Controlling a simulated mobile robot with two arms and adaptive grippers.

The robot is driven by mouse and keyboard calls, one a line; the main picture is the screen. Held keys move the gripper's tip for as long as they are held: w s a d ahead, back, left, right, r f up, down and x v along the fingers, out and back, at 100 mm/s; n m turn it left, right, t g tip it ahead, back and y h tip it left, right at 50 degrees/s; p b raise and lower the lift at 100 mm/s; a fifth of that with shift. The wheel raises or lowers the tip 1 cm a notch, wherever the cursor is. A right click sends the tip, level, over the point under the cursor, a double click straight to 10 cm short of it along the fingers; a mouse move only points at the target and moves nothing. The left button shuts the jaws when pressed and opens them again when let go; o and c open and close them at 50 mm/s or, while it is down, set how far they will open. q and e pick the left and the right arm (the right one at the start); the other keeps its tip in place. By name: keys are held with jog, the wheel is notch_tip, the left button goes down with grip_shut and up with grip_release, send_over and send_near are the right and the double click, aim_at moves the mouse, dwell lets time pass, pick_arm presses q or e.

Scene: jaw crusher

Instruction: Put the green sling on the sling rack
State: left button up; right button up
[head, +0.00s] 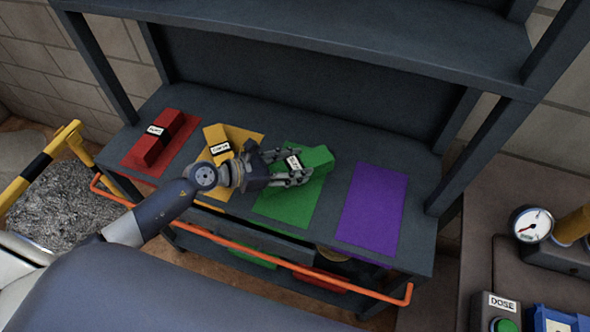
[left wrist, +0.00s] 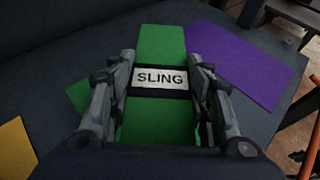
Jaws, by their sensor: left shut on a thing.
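The green sling (head: 319,158) is a folded green bundle with a dark band and a white label. It lies at or just above the green mat (head: 285,206) on the dark rack's shelf (head: 335,172); I cannot tell if it touches. My left gripper (head: 297,171) reaches in from the left and is shut on the sling. In the left wrist view the fingers (left wrist: 160,76) stand on both sides of the sling (left wrist: 162,44), whose label reads SLING. The fingers and hand hide part of the sling and mat. My right gripper is out of view.
A red sling (head: 166,138) and a yellow sling (head: 216,139) lie on matching mats to the left. The purple mat (head: 372,208) is empty. An orange rail (head: 290,264) runs along the rack's front. A shelf (head: 330,45) overhangs the back.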

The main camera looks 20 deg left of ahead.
pick_arm(q)
jog(key=shift+w, duration=0.45)
jog(key=shift+w+f, duration=0.1)
jog(key=shift+f, duration=1.65)
jog(key=shift+f, duration=0.1)
jog(key=o, duration=1.4)
jog(key=shift+o, duration=0.2)
